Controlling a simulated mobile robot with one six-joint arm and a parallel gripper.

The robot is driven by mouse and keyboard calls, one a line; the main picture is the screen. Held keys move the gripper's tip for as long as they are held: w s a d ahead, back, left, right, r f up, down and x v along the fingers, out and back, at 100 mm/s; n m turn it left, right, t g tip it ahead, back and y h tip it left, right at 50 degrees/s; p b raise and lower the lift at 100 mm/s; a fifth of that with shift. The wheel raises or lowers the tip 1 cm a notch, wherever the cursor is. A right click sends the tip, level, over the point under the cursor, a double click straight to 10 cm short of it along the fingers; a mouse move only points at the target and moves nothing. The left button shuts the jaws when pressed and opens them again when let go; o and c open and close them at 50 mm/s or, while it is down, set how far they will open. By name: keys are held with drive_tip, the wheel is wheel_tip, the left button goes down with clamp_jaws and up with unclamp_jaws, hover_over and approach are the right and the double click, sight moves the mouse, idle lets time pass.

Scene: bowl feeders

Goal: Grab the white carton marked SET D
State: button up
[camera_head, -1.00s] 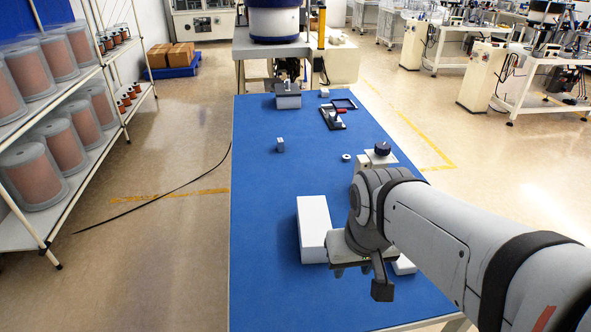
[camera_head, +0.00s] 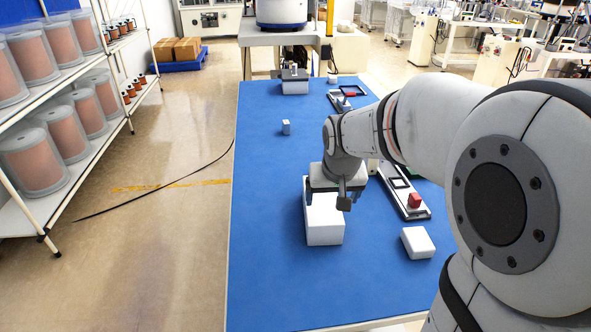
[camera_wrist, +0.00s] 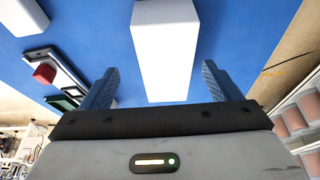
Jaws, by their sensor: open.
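A long white carton (camera_head: 324,225) lies on the blue table top, and it also shows in the wrist view (camera_wrist: 165,45). A smaller white box (camera_head: 417,242) sits to its right, and its end shows at the upper left of the wrist view (camera_wrist: 22,14). I can read no SET D marking on either one. My gripper (camera_head: 335,190) is above the far end of the long carton, pointing down. In the wrist view my gripper (camera_wrist: 160,68) is open, with the carton between its spread fingers in the picture. I cannot tell whether they touch it.
A black-framed tray with a red block (camera_head: 414,201) lies right of the long carton. A small grey block (camera_head: 286,127) stands farther back, and a grey fixture (camera_head: 295,82) is at the far end. The table's left side is clear.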

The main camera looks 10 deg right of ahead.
sight(322, 200)
drive_tip(key=o, duration=0.3)
drive_tip(key=w+f, duration=0.1)
drive_tip(key=w, duration=0.1)
drive_tip(key=w+f+b, duration=0.1)
drive_tip(key=w+f, duration=0.2)
drive_tip(key=w, duration=0.1)
drive_tip(key=shift+w+a+f+b, duration=0.15)
drive_tip(key=shift+a+f+b, duration=0.05)
drive_tip(key=shift+f+b, duration=0.2)
drive_tip(key=shift+w+f, duration=0.2)
drive_tip(key=shift+f, duration=0.05)
drive_tip(key=shift+t, duration=0.3)
drive_tip(key=b+x, duration=0.1)
drive_tip(key=x, duration=0.6)
drive_tip(key=shift+w+d+f, duration=0.1)
drive_tip(key=shift+w+f, duration=0.05)
drive_tip(key=shift+c, duration=0.5)
drive_tip(key=c, duration=1.1)
